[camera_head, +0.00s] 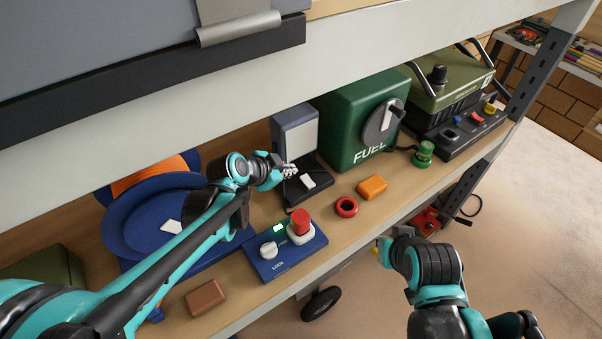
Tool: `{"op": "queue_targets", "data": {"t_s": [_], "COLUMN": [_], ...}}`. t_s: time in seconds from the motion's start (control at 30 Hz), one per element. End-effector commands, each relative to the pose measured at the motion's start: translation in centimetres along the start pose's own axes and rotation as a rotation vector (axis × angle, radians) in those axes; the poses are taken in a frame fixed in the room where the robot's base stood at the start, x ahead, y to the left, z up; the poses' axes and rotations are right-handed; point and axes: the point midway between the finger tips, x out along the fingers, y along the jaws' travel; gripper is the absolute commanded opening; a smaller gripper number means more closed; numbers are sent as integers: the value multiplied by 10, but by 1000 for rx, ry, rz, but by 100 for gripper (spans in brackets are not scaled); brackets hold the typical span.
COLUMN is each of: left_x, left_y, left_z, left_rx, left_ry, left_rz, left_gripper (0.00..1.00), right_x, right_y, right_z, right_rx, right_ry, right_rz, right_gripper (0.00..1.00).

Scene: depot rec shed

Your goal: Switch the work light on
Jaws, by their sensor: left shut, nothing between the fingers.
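The work light (294,128) stands on the shelf, a grey-blue upright box with a pale grey front panel that shows no clear glow. Its dark base carries a white rocker switch (308,181). My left gripper (289,170) is shut and empty, with its fingertips just left of and above the switch, in front of the lamp's lower part. I cannot tell whether it touches the lamp. My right gripper (382,244) is off the shelf's front edge at lower right; its fingers are mostly hidden behind its wrist.
A green fuel box (345,112) with a dial stands right of the lamp. In front are a blue lock box (265,262) with a red button, a red ring (346,207) and an orange block (372,187). A blue round thing (125,218) lies left. The upper shelf (330,50) overhangs.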

Motion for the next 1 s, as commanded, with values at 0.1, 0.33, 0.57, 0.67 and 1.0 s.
{"op": "queue_targets", "data": {"t_s": [0.1, 0.33, 0.57, 0.67, 1.0], "left_x": [0, 4, 40, 62, 118], "left_y": [0, 0, 0, 1, 0], "left_z": [0, 0, 1, 2, 18], "left_rx": [0, -1, 0, 0, -3], "left_ry": [0, -1, 0, -1, -2], "left_rz": [0, 0, 0, 0, -1], "left_gripper": [0, 0, 0, 0, 0], "right_x": [0, 2, 10, 15, 29], "right_y": [0, 0, 0, 0, -1], "right_z": [0, 1, 7, 10, 20], "right_rx": [0, -1, -1, -1, -2], "right_ry": [0, 1, 1, 1, 1], "right_rz": [-1, -2, -2, -2, -2], "right_gripper": [0, 0, 0, 0, 0]}}
